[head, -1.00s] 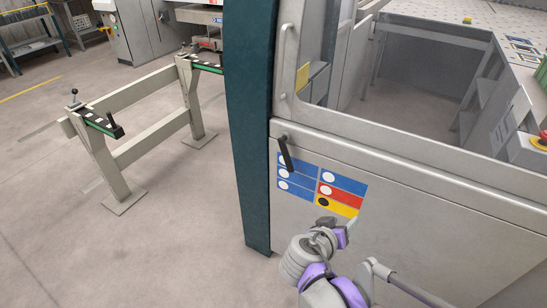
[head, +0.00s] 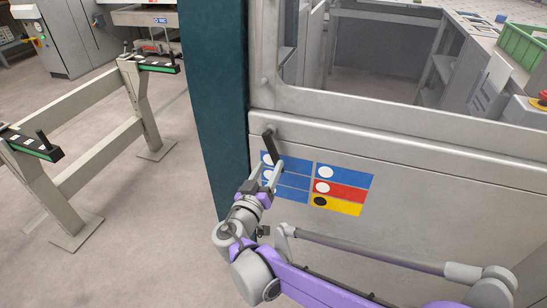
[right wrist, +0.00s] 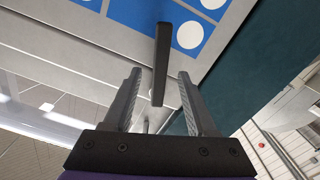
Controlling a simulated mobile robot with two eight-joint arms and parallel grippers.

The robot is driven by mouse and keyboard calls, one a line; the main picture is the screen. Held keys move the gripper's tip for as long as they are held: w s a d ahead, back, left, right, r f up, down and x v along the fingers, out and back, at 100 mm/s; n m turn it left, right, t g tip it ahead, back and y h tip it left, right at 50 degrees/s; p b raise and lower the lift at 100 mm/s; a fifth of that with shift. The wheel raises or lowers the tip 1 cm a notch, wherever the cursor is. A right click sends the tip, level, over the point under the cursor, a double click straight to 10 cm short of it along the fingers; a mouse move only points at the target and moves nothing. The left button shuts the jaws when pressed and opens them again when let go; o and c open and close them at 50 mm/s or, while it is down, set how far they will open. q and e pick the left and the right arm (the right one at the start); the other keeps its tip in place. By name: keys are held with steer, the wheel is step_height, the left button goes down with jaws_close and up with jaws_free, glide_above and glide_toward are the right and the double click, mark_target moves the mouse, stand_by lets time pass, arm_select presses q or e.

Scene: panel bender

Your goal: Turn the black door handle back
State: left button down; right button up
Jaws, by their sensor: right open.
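The black door handle (head: 270,144) is a short dark bar on the grey door panel (head: 420,190). It hangs down with a slight tilt, just above the blue stickers. My right gripper (head: 267,170) is just below the handle in the head view, fingers pointing up at it. In the right wrist view the handle (right wrist: 161,50) runs down between the two spread fingers of the gripper (right wrist: 159,76). The fingers stand on either side with gaps and do not appear to touch it. My left gripper is out of view.
A dark green post (head: 212,100) stands left of the door. Blue, red and yellow stickers (head: 340,190) lie flat on the panel. A beige support frame (head: 90,150) stands farther left, with open floor (head: 160,220) between it and the post.

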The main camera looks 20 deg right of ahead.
mark_target(274, 158)
steer(key=x, duration=0.5)
steer(key=shift+w+d+b, duration=0.15)
steer(key=shift+w+b, duration=0.1)
steer(key=shift+b, duration=0.15)
jaws_close()
stand_by(1.0)
